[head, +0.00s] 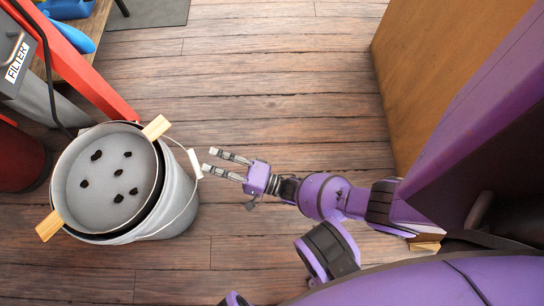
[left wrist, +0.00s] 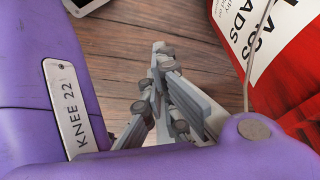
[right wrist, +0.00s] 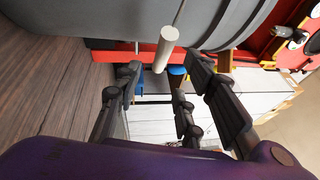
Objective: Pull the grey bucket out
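The grey bucket (head: 178,205) stands on the wooden floor at the left of the head view. A grey pan (head: 98,205) with two wooden grips and several dark lumps sits over its top. The bucket's wire handle hangs out to the right, with a white grip (head: 194,163). My right gripper (head: 215,162) is open just right of this grip. In the right wrist view the white grip (right wrist: 165,48) shows just beyond the spread fingertips, with the bucket wall (right wrist: 140,18) behind. My left gripper (left wrist: 160,52) looks shut and empty; the head view does not show it.
A wooden cabinet (head: 420,65) stands at the right. The floor between is clear. A red labelled sack or container (left wrist: 285,60) is beside my left gripper.

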